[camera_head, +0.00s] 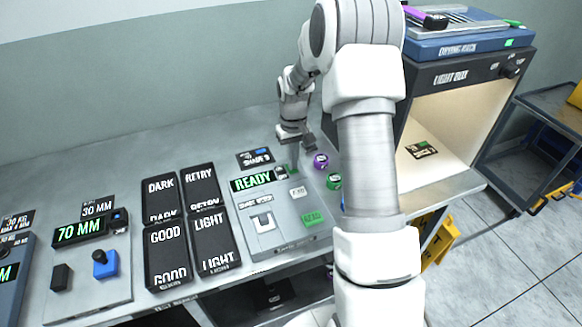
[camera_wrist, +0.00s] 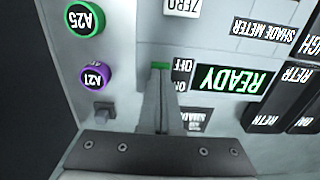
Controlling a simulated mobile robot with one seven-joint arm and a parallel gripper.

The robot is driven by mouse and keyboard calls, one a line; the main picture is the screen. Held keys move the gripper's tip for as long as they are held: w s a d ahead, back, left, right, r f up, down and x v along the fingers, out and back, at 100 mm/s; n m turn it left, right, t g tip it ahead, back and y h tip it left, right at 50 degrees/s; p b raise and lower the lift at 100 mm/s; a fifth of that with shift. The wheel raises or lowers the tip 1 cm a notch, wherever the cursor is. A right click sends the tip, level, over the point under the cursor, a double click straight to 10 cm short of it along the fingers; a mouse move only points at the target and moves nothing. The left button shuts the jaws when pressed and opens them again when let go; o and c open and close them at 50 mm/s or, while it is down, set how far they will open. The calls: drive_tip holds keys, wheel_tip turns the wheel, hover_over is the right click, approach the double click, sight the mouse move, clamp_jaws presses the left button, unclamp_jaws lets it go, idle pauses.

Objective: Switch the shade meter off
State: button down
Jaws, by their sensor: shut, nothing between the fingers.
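The shade meter (camera_head: 283,236) is a light grey panel on the bench in the head view. Its display (camera_head: 252,183) is lit green and reads READY; the wrist view shows it upside down (camera_wrist: 233,80). A dark switch plate with OFF and ON labels (camera_wrist: 182,66) sits beside the display. My gripper (camera_wrist: 158,76) is shut and empty, with its fingertips over the switch area next to these labels. A small green patch (camera_wrist: 160,66) shows just past the tips. The fingers hide much of the switch, and I cannot tell whether they touch it. The head view shows my gripper (camera_head: 293,162) above the panel's far edge.
Dark labelled bins (camera_head: 183,230) and a 70 MM device (camera_head: 90,270) are to the left. A light box (camera_head: 455,75) stands to the right.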

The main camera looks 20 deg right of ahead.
drive_tip(key=shift+f, duration=0.4)
drive_tip(key=shift+r+p, duration=2)
drive_tip(key=shift+r, duration=1.5)
